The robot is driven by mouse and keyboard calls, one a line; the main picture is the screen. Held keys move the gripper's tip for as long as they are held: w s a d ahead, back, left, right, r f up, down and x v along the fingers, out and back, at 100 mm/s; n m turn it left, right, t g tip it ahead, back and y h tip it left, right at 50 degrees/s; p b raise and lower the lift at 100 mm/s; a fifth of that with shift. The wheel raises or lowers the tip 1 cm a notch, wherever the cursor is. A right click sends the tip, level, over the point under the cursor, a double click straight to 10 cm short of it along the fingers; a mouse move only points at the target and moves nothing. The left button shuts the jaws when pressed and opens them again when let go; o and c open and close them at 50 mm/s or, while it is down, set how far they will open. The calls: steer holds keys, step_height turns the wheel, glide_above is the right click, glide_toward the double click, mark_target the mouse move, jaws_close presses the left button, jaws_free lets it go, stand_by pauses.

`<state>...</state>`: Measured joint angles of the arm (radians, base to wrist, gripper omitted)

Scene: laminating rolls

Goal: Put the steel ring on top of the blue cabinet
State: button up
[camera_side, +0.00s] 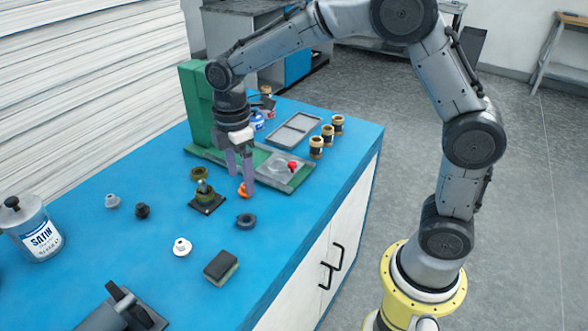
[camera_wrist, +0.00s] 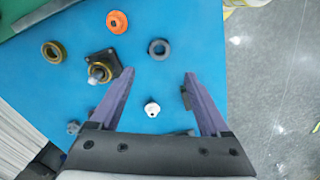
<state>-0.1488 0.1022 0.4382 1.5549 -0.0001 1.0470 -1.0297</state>
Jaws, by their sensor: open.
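The dark grey ring (camera_side: 245,220), likely the steel ring, lies flat on the blue bench top. In the wrist view the ring (camera_wrist: 158,48) shows just beyond the gap between my fingertips. My gripper (camera_side: 241,184) points down, open and empty, above the bench near an orange knob-like part (camera_side: 243,190). In the wrist view my gripper (camera_wrist: 159,75) has both purple fingers wide apart. A blue-fronted cabinet (camera_side: 297,65) stands under a grey bench at the back, partly behind my arm. The near bench has a blue top (camera_side: 330,165) over white doors.
A black block with a post (camera_side: 207,202) and brass ring stands left of the ring. A white knob (camera_side: 182,247), a dark sponge-like block (camera_side: 221,267) and a labelled can (camera_side: 36,232) lie nearer. A green press (camera_side: 197,110), grey tray (camera_side: 294,131) and brass jars (camera_side: 316,148) stand farther back.

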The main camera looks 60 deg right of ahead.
steer(key=s+d+r+m+t, duration=0.35)
steer(key=s+r+m, duration=0.25)
steer(key=s+r, duration=0.4)
steer(key=s+d+m+t, duration=0.1)
steer(key=s+m, duration=0.2)
steer(key=s, duration=0.3)
steer(key=s+d+f+m+t, duration=0.1)
steer(key=s+m, duration=0.3)
steer(key=s, duration=0.3)
steer(key=shift+s+d+f+m, duration=0.25)
steer(key=shift+s+m, duration=0.05)
